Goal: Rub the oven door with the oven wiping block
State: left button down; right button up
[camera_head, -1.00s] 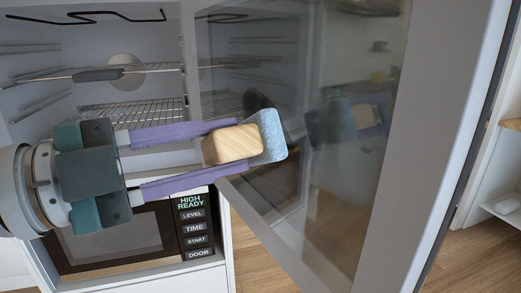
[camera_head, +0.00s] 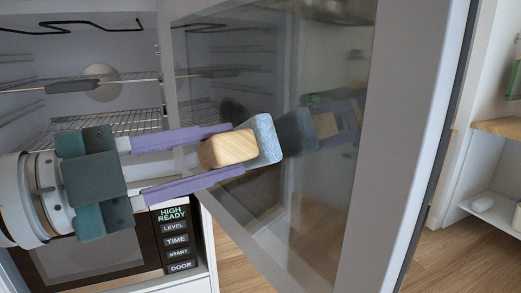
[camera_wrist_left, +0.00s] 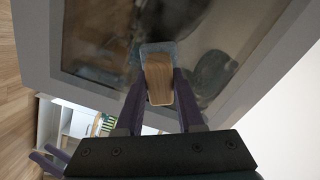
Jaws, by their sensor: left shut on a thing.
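The oven wiping block is a wooden grip (camera_head: 229,149) with a pale blue pad (camera_head: 266,140). My left gripper (camera_head: 238,149) is shut on the wooden grip, with the pad facing the oven door. The oven door (camera_head: 395,150) stands open, with a grey frame and dark glass. The pad is right at the glass, close to its reflection; I cannot tell if they touch. The left wrist view shows the wooden grip (camera_wrist_left: 158,80) between the fingers and the pad before the glass. There, my right gripper (camera_wrist_left: 44,153) shows small at lower left, its fingers apart, with nothing seen between them.
The oven cavity with wire racks (camera_head: 110,122) lies behind my left arm. A control panel (camera_head: 175,240) sits below it. Wooden floor is beneath the door. A shelf (camera_head: 495,127) stands at the far right.

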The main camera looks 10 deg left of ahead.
pick_arm(q)
jog(key=shift+p+x, duration=0.5)
jog(key=shift+x, duration=0.95)
